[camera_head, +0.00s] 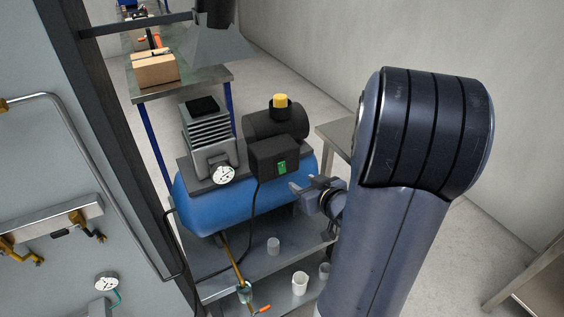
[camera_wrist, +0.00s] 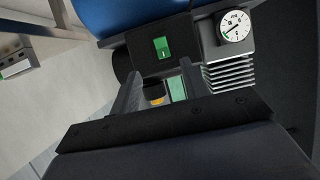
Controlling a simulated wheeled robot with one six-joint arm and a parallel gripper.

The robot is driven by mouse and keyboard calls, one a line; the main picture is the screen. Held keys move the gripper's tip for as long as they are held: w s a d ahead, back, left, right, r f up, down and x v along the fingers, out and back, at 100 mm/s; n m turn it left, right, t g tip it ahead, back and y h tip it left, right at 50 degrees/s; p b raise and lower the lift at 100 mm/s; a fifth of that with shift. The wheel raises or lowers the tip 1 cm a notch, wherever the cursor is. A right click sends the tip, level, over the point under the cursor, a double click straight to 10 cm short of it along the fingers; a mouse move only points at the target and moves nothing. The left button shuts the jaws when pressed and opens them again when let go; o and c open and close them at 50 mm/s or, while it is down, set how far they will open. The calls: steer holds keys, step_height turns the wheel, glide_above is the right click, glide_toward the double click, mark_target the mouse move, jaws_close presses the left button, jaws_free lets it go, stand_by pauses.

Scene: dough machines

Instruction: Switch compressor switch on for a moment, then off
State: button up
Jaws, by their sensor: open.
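The compressor has a blue tank (camera_head: 225,208), which also shows at the top of the wrist view (camera_wrist: 105,12). A green compressor switch (camera_head: 282,166) sits on the face of a black box (camera_head: 272,155); the wrist view shows the switch (camera_wrist: 163,46) just beyond my fingertips. I cannot tell its on or off position. My gripper (camera_head: 300,187) is open and empty, to the lower right of the box in the head view. In the wrist view my gripper (camera_wrist: 158,73) has its two fingers spread, apart from the switch.
A white-faced gauge (camera_head: 222,175) sits left of the box, beside the finned pump (camera_head: 207,140). A yellow cap (camera_head: 280,101) tops the black motor (camera_head: 275,122). White cups (camera_head: 300,283) stand on the metal shelf below. A cardboard box (camera_head: 155,70) lies on the table behind.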

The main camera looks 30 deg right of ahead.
mark_target(283, 171)
steer(key=x, duration=1)
steer(key=shift+w, duration=0.25)
steer(key=shift+c, duration=0.4)
